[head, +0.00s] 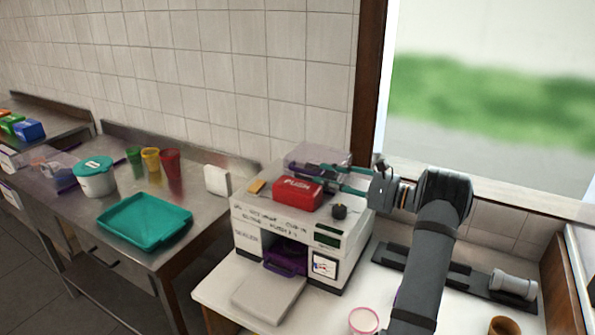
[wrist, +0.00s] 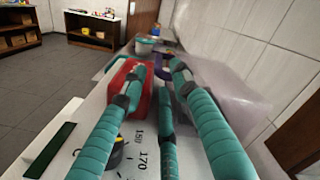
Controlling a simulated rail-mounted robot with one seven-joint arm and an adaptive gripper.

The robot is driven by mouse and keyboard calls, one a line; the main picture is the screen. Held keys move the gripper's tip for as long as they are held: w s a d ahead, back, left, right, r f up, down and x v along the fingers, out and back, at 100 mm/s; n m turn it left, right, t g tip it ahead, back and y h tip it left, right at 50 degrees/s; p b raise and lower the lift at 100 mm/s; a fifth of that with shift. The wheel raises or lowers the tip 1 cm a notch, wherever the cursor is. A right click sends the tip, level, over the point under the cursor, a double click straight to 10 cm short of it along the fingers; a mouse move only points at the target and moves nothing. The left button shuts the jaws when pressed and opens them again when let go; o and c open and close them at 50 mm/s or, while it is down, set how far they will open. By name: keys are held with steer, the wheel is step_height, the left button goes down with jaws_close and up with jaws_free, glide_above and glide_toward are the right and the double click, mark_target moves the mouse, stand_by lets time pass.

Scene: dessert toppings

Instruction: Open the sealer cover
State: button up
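The white sealer (head: 290,228) stands on the white counter. On its top sits a red block marked PUSH (head: 297,193), which also shows in the wrist view (wrist: 118,72). Behind the block is a clear, purplish cover (head: 332,157); in the wrist view the clear cover (wrist: 225,90) is on the right. My gripper (head: 326,179) reaches in from the right, low over the sealer's top. In the wrist view its teal fingers (wrist: 155,72) are apart, with nothing visibly held. One finger overlaps the red block; I cannot tell whether it touches. Another is beside the clear cover.
A black dial (head: 340,211) is on the sealer's top near the front right. A steel table at left holds a teal tray (head: 146,222), a lidded tub (head: 95,180) and coloured cups (head: 170,165). A wall and window frame are behind. A pink-rimmed cup (head: 363,320) stands in front.

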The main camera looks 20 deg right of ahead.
mark_target(294, 169)
steer(key=p+x, duration=0.3)
steer(key=x, duration=0.5)
steer(key=shift+w+a, duration=0.2)
steer(key=shift+a, duration=0.05)
steer(key=shift+c, duration=0.2)
jaws_close()
stand_by(0.4)
